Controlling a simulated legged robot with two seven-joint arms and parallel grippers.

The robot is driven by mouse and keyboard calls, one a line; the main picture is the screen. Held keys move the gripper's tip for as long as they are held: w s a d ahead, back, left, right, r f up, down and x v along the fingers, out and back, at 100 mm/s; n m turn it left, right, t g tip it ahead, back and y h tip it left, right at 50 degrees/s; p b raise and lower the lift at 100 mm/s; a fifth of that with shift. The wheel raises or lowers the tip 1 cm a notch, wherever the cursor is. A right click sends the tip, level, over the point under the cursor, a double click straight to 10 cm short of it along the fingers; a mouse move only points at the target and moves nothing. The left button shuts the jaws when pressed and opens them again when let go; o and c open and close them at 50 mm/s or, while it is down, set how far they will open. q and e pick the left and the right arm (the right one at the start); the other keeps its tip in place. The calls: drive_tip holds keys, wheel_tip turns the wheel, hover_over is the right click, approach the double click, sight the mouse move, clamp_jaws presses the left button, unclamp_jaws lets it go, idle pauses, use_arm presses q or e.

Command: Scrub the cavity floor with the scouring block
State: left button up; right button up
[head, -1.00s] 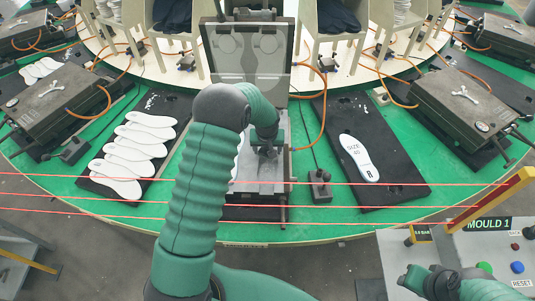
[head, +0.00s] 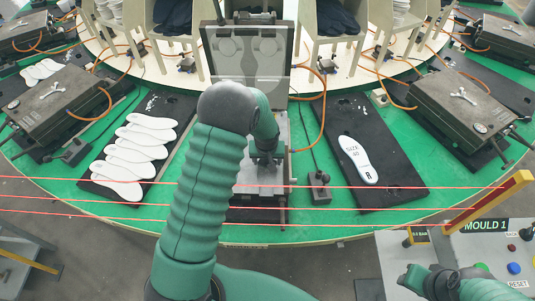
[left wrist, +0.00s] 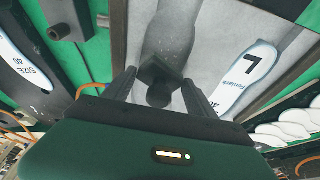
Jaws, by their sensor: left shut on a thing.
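The open mould (head: 282,180) lies at the near edge of the green table, its lid (head: 248,68) standing upright behind it. My left gripper (head: 265,163) reaches down into it. In the left wrist view my left gripper (left wrist: 160,90) is shut on the dark scouring block (left wrist: 157,74). The block is over the grey, foot-shaped cavity floor (left wrist: 172,30); I cannot tell whether it touches. A white insole marked L (left wrist: 245,78) lies in the mould beside that cavity. My right gripper (head: 415,280) is beside the control panel; its jaws are unclear.
Black boards with white insoles flank the mould: several on the left (head: 130,155), one marked size 40 (head: 358,158) on the right. Closed moulds (head: 465,103) stand further round. An orange hose (head: 323,110) runs beside the lid. Red light beams cross in front. A control panel (head: 475,250) is at lower right.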

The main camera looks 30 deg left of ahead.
sight(267, 178)
use_arm(q)
drive_tip(key=shift+s+d+r, duration=0.1)
drive_tip(key=shift+s+d, duration=0.4)
drive_tip(key=shift+s, duration=0.3)
drive_tip(key=shift+s+d+r, duration=0.1)
drive_tip(key=shift+s+d, duration=0.35)
drive_tip(key=shift+s, duration=0.3)
wheel_tip(267, 178, up, 6)
drive_tip(key=p, duration=0.5)
wheel_tip(267, 178, up, 3)
drive_tip(key=p, duration=0.2)
drive_tip(key=shift+p, duration=0.4)
drive_tip(key=shift+w+f, duration=0.1)
